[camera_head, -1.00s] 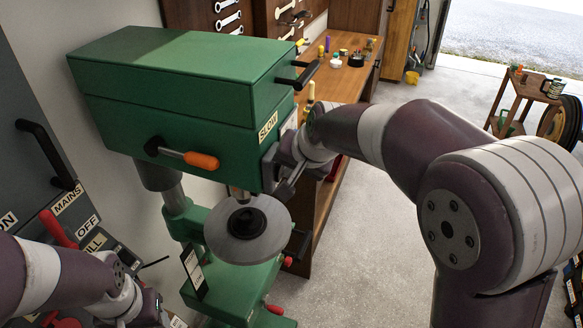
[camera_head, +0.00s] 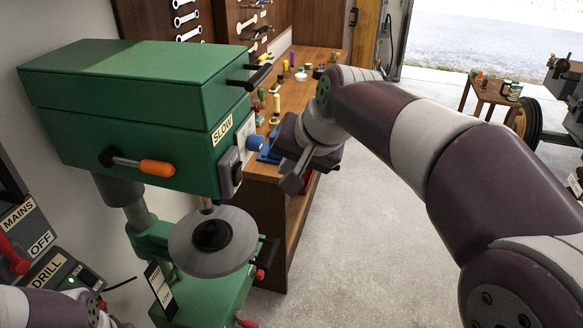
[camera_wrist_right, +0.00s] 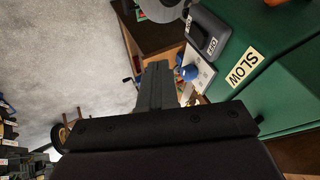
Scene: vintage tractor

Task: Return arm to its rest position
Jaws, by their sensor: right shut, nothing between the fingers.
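My right arm comes in from the right in the head view. Its gripper (camera_head: 292,184) is shut and empty, in the air just right of the green drill press (camera_head: 120,100), apart from its grey switch box (camera_head: 231,160). In the right wrist view the closed fingers (camera_wrist_right: 155,75) point up the picture with nothing between them, and the switch box (camera_wrist_right: 209,32) and SLOW label are to their right. My left arm shows only as a wrist piece at the bottom left of the head view; its gripper is out of the picture.
A wooden workbench (camera_head: 296,97) with several small tools stands behind the gripper. The round drill table (camera_head: 185,245) lies below left of it. A DRILL control box (camera_head: 60,280) sits lower left. The concrete floor (camera_head: 360,220) below right is clear.

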